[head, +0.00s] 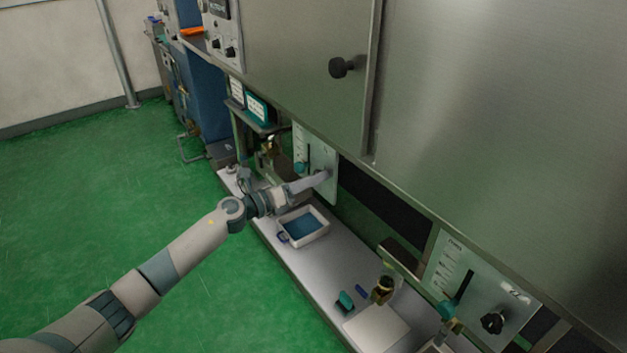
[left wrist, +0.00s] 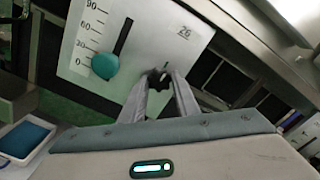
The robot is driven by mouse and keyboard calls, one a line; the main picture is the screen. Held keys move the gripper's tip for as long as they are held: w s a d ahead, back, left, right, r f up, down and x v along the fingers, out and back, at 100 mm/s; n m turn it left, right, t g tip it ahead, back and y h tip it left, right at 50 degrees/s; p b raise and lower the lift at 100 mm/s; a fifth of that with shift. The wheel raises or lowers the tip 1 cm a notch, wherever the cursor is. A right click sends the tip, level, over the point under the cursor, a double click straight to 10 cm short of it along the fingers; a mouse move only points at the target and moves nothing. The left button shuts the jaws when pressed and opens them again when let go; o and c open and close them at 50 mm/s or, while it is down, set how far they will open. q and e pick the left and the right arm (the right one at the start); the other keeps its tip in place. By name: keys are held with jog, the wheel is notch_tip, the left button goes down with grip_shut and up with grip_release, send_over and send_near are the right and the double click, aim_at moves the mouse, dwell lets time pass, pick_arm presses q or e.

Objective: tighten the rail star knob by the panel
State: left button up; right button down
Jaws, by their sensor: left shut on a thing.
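The nearer-to-left panel (head: 325,157) is a pale plate. In the left wrist view the panel (left wrist: 145,40) carries a scale, the number 26, a slot and a round teal knob (left wrist: 105,66). A dark star knob (left wrist: 155,77) sits on this panel, right of the slot. My left gripper (left wrist: 163,76) is shut on the star knob, with its fingertips on both sides of it. In the head view my left gripper (head: 323,176) reaches the panel and hides most of that knob. My right gripper is in neither view.
A second panel (head: 478,287) with a black star knob (head: 493,323) is at the lower right. A tray with a blue inside (head: 318,218) stands on the bench (head: 335,270) below my arm. A large steel cabinet (head: 300,70) overhangs the bench. Green floor is clear at left.

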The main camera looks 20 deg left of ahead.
pick_arm(q)
jog(key=o, duration=1)
jog(key=shift+f, duration=0.1)
jog(key=shift+o, duration=0.2)
jog(key=shift+s, duration=0.1)
jog(key=b+v, duration=0.1)
jog(key=v, duration=1.6)
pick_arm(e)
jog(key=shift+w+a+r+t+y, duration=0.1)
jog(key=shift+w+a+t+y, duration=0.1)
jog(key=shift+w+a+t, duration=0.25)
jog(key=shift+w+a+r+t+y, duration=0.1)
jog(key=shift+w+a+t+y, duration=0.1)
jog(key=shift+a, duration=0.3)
pick_arm(q)
jog(key=shift+s+a, duration=0.1)
jog(key=shift+a, duration=0.05)
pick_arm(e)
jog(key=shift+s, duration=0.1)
